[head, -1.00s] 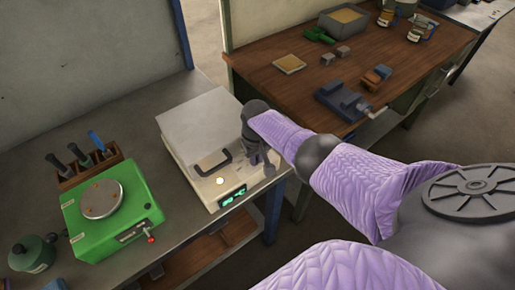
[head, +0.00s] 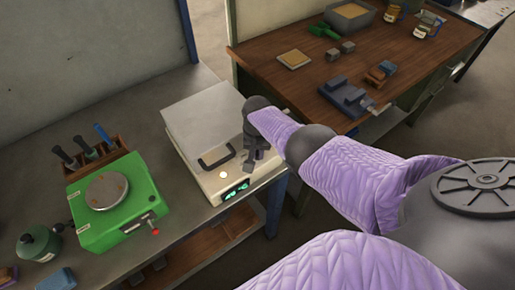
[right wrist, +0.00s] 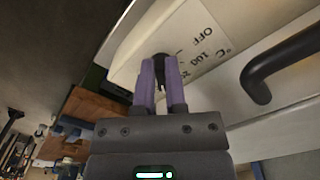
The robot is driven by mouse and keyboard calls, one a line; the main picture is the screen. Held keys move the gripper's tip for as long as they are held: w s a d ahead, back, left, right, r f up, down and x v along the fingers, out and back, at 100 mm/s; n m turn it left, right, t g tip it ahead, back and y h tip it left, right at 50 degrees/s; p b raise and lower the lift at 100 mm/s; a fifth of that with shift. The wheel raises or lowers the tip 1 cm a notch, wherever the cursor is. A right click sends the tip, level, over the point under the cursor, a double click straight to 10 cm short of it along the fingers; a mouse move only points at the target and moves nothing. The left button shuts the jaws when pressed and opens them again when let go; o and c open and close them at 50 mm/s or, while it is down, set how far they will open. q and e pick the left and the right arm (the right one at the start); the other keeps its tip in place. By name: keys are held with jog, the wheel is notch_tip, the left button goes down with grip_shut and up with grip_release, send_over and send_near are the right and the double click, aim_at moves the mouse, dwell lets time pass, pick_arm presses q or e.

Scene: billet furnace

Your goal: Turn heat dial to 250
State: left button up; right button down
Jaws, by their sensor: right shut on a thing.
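The furnace (head: 205,115) is a pale box on the grey bench, with a dark handle (head: 216,157) and a green-lit display (head: 236,189) on its front. The heat dial (right wrist: 161,64) is a small dark knob on the pale panel in the right wrist view. Printed marks beside it include OFF, °C and 100; other numbers are partly cut off. My right gripper (head: 250,165) is at the right part of the furnace front. In the right wrist view its two purple fingers (right wrist: 160,80) are shut on the dial, partly hiding it. The dial's setting and display digits are unreadable. My left gripper is out of view.
A green device (head: 118,215) with a round plate stands left of the furnace, in front of a tool rack (head: 90,155). A wooden table (head: 310,80) behind carries a blue-grey vise (head: 346,97) and small blocks. Bare bench lies between green device and furnace.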

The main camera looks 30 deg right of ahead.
aim_at(257, 154)
jog(key=shift+w+r, duration=0.1)
jog(key=c, duration=0.7)
grip_release()
notch_tip(257, 154, up, 10)
jog(key=p, duration=0.7)
